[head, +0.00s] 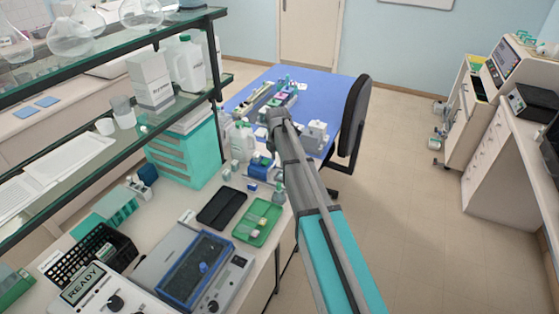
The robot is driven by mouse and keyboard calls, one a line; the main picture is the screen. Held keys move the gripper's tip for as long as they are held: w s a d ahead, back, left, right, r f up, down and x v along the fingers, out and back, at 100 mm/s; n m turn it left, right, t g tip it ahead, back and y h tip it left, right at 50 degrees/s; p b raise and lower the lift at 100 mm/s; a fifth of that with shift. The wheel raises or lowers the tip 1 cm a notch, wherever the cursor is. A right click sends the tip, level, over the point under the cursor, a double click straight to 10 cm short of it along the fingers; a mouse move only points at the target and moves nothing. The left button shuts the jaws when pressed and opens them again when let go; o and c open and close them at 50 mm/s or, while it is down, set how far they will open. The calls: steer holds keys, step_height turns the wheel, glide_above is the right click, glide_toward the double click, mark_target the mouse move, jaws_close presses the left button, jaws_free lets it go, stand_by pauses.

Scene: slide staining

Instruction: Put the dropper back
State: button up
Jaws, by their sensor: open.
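I cannot make out the dropper for certain in the head view; it may be too small or hidden. My arm reaches from the bottom right toward the far end of the bench. My gripper (271,148) is small and partly hidden by my own arm; it is open. It is over the far end of the bench, near small pale bottles (236,165) and a blue rack-like box (259,171). I cannot tell whether it touches anything there.
A green tray (241,232) with small items and a black tray (221,208) lie on the bench. Glass shelves (100,60) stand at left. A blue table (322,84) with clutter and a black chair (356,115) are beyond. Floor at right is clear.

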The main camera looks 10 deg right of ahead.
steer(key=s+d+m, duration=0.1)
steer(key=s+m, duration=2.2)
steer(key=s, duration=0.6)
